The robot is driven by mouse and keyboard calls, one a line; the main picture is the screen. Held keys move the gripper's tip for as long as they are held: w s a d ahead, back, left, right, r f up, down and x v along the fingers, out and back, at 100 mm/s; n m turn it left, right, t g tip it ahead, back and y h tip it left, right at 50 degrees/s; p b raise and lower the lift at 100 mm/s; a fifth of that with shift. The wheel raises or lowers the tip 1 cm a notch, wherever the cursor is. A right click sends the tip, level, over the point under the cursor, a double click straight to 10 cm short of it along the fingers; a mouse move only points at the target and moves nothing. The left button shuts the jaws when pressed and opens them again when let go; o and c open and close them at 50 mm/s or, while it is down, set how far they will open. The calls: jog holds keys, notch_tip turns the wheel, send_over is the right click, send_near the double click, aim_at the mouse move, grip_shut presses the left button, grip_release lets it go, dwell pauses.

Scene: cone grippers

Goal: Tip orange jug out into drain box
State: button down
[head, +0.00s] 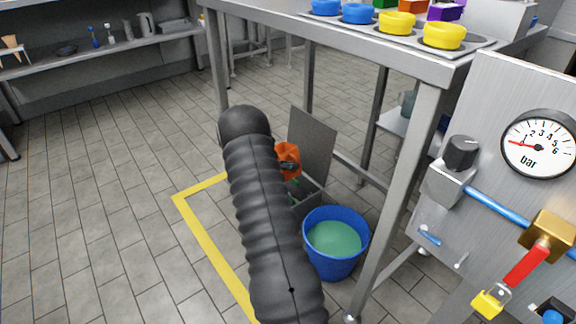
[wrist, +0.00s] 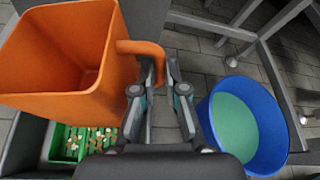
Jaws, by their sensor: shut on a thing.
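The orange jug (wrist: 68,62) fills the upper left of the wrist view, its square mouth facing the camera. Its inner walls show bare orange, and no contents are visible. My gripper (wrist: 158,72) is shut on the jug's handle. In the head view the jug (head: 288,158) is mostly hidden behind my arm. Below it is an open grey box with a raised lid (head: 312,143), which seems to be the drain box. In the wrist view, a green insert (wrist: 58,142) with several small pale and brown pieces shows under the jug, inside grey walls.
A blue bucket (head: 309,226) with green contents stands right of the grey box. A metal table (head: 335,38) with yellow and blue rings rises above them, its legs close by. A gauge panel (head: 490,125) stands at right.

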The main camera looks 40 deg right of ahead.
aim_at(293, 176)
jog(key=shift+s+f+m+t+b, duration=0.4)
jog(key=shift+s+f+m+b, duration=0.4)
jog(key=shift+b, duration=0.8)
jog(key=shift+s+a+f+m+t, duration=0.15)
jog(key=shift+s+m+t, duration=0.15)
jog(key=shift+s, duration=0.2)
jog(key=shift+f, duration=0.1)
jog(key=w+a+r+n+t+y+p, duration=0.1)
jog(key=w+a+r+n+t+p, duration=0.15)
jog(key=a, duration=0.45)
jog(key=w+a+r+n+t+y+p, duration=0.1)
jog(key=w+a+r+n+t, duration=0.2)
jog(key=a, duration=0.5)
jog(key=w+a+r+n+t+y+p, duration=0.1)
jog(key=a+r+n+t, duration=0.1)
jog(key=a+n+t, duration=0.4)
jog(key=a+r+n+t+y+p, duration=0.1)
jog(key=a+r+n+y+p, duration=0.1)
jog(key=a+r, duration=0.5)
jog(key=a+r+n+t+y+p, duration=0.2)
jog(key=a+r+y+p, duration=0.2)
jog(key=a, duration=1.5)
notch_tip(293, 176, up, 3)
jog(key=shift+a, duration=0.15)
